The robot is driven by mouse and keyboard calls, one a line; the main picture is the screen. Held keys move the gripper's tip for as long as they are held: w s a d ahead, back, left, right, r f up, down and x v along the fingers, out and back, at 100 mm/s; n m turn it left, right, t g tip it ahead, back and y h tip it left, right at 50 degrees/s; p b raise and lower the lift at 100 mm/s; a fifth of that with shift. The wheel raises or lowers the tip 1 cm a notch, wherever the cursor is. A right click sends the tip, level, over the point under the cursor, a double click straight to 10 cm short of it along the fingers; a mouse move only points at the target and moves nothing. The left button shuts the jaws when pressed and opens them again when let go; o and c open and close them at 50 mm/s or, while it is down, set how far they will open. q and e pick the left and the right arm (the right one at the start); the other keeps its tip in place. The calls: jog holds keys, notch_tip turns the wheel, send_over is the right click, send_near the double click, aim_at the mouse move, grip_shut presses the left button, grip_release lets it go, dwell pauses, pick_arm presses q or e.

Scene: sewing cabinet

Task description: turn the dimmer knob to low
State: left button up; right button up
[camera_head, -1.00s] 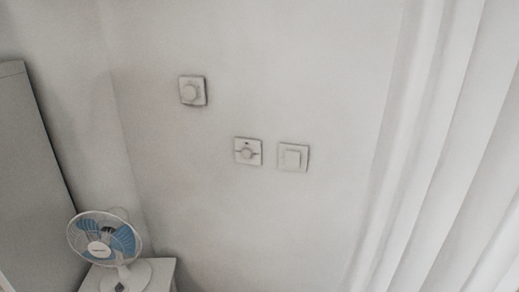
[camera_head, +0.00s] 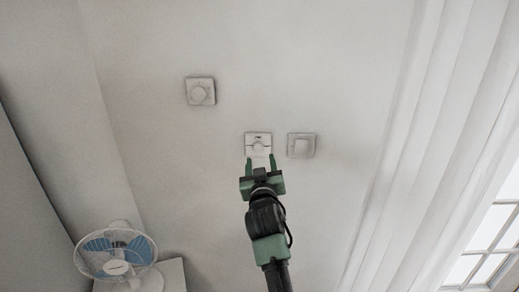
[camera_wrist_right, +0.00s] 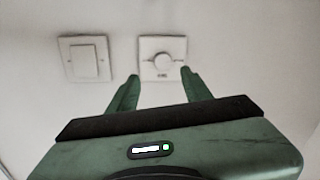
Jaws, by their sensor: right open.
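Three pale square plates are on the white wall. The middle plate has a round knob with marks beside it (camera_head: 258,143); it also shows in the right wrist view (camera_wrist_right: 163,61). The upper left plate carries a plain round knob (camera_head: 199,92). No readable label tells which one is the dimmer. My right gripper (camera_head: 261,159) is open and empty, pointing up at the middle plate. In the right wrist view its fingertips (camera_wrist_right: 160,75) are on either side of the middle knob's lower part, apparently short of it. Contact cannot be told. My left gripper is out of view.
A square rocker switch (camera_head: 301,145) sits right of the middle plate, and shows left of it in the right wrist view (camera_wrist_right: 84,60). A blue-bladed fan (camera_head: 116,255) stands on a white cabinet (camera_head: 174,274) at lower left. White curtain folds (camera_head: 425,130) and a window (camera_head: 492,245) are at right.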

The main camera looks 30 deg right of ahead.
aim_at(258, 148)
jog(key=x, duration=0.2)
jog(key=p+x, duration=0.1)
jog(key=x, duration=0.3)
jog(key=shift+w+a+p, duration=0.15)
jog(key=shift+w+p, duration=0.15)
jog(key=shift+p, duration=0.05)
jog(key=shift+w+d, duration=0.25)
jog(key=shift+w, duration=0.05)
jog(key=shift+c, duration=0.2)
jog(key=shift+f, duration=0.1)
grip_shut()
